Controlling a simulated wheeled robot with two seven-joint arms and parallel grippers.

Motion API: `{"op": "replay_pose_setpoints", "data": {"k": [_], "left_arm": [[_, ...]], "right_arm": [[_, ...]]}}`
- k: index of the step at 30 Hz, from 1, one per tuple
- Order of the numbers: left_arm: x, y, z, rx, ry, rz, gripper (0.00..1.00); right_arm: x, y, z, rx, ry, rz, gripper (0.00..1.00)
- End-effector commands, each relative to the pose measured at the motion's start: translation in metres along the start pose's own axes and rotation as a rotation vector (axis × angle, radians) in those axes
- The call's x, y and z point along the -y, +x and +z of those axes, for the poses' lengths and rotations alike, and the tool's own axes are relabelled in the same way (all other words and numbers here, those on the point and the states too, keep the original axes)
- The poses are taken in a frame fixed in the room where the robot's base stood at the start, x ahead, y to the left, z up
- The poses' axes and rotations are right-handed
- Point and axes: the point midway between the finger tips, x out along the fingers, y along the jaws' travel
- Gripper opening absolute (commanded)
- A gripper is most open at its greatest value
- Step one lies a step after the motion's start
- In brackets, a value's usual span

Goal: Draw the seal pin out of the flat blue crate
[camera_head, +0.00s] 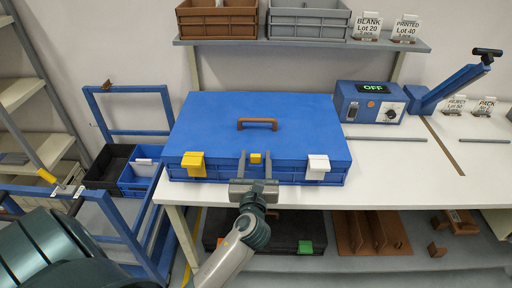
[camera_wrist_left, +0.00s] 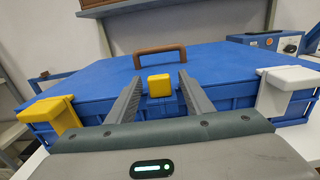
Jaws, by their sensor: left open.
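The flat blue crate (camera_head: 225,125) lies shut on the white table, with a brown handle (camera_head: 258,124) on its lid. The seal pin, with a yellow square head (camera_head: 255,158), sits at the middle of the crate's front edge. It also shows in the left wrist view (camera_wrist_left: 159,85). A yellow latch (camera_head: 194,164) is on the front left and a white latch (camera_head: 317,166) on the front right. My left gripper (camera_head: 256,166) is open at the front of the crate, one finger on each side of the pin head, with gaps showing. My right gripper is not in view.
A blue sealing machine (camera_head: 369,103) reading OFF stands at the right of the table. A shelf (camera_head: 300,42) with brown and grey crates hangs behind. A blue cart (camera_head: 135,232) stands at the left. The table's front right is clear.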

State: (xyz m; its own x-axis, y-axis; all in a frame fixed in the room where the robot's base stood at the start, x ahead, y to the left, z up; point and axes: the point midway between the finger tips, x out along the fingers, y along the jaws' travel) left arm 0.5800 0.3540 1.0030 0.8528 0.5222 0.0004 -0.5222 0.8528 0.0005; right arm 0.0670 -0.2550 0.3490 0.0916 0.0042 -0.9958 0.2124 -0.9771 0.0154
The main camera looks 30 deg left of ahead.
Motion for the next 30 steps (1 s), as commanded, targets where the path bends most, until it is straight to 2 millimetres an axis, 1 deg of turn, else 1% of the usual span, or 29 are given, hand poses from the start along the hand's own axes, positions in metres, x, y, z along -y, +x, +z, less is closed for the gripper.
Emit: {"op": "replay_pose_setpoints", "data": {"k": [1, 3, 6, 9, 14, 22, 23, 24, 26, 27, 28, 29, 30], "left_arm": [[0.0, 0.008, 0.002, 0.0, 0.0, 0.001, 0.47], [0.0, 0.018, 0.002, -0.001, 0.0, 0.001, 0.47], [0.0, 0.029, 0.001, 0.0, 0.001, 0.001, 0.47], [0.0, 0.036, 0.001, 0.0, 0.002, 0.0, 0.47], [0.0, 0.041, 0.0, 0.0, 0.0, 0.0, 0.47], [0.0, 0.042, 0.0, -0.001, 0.0, 0.0, 0.47], [0.0, 0.042, 0.0, -0.001, 0.0, 0.0, 0.4], [0.0, 0.042, 0.0, -0.001, 0.0, 0.0, 0.3], [0.0, 0.042, 0.0, -0.001, 0.0, 0.0, 0.16], [0.0, 0.041, 0.0, -0.001, 0.0, 0.0, 0.06], [0.0, 0.041, 0.0, -0.001, 0.0, 0.0, 0.04], [0.0, 0.041, 0.0, -0.001, 0.0, 0.0, 0.04], [0.0, 0.041, 0.0, -0.001, 0.0, 0.0, 0.19]], "right_arm": [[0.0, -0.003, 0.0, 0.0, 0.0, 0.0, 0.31], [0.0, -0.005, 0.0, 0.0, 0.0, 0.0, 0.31], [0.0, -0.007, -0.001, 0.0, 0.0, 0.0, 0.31], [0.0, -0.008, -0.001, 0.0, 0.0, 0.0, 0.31], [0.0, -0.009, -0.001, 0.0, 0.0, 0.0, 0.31], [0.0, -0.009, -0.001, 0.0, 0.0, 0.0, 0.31], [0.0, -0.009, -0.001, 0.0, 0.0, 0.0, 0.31], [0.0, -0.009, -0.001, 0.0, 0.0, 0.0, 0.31], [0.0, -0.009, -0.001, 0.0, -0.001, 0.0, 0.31], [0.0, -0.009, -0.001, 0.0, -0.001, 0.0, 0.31], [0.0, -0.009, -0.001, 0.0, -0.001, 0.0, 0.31], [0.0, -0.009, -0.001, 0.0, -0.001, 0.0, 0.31], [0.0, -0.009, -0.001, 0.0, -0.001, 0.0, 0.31]]}}
